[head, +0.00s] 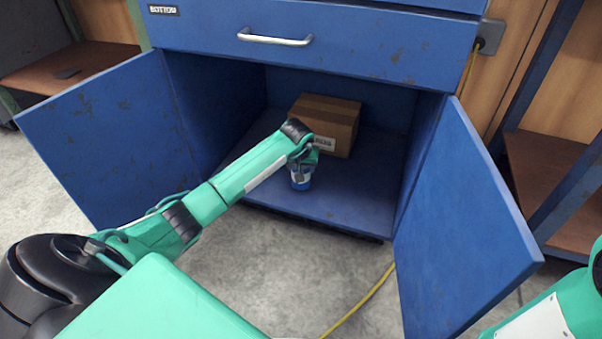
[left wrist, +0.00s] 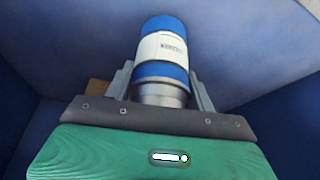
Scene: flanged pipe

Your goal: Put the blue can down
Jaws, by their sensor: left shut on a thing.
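The blue can (head: 301,182) is at the front of the open blue cabinet, over or on its floor; I cannot tell whether it touches. In the left wrist view the blue can (left wrist: 163,50) has a white label band and a silver end. My left gripper (left wrist: 162,84) has its fingers on both sides of the can and is shut on it. In the head view the left gripper (head: 302,172) reaches into the cabinet from the left, mostly hidden by its own wrist. My right gripper is not in view.
A cardboard box (head: 327,122) stands on the cabinet floor (head: 355,193) behind the can. The left door (head: 115,140) and right door (head: 455,225) stand open. The floor area right of the can is clear. A yellow cable (head: 360,301) lies on the ground in front.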

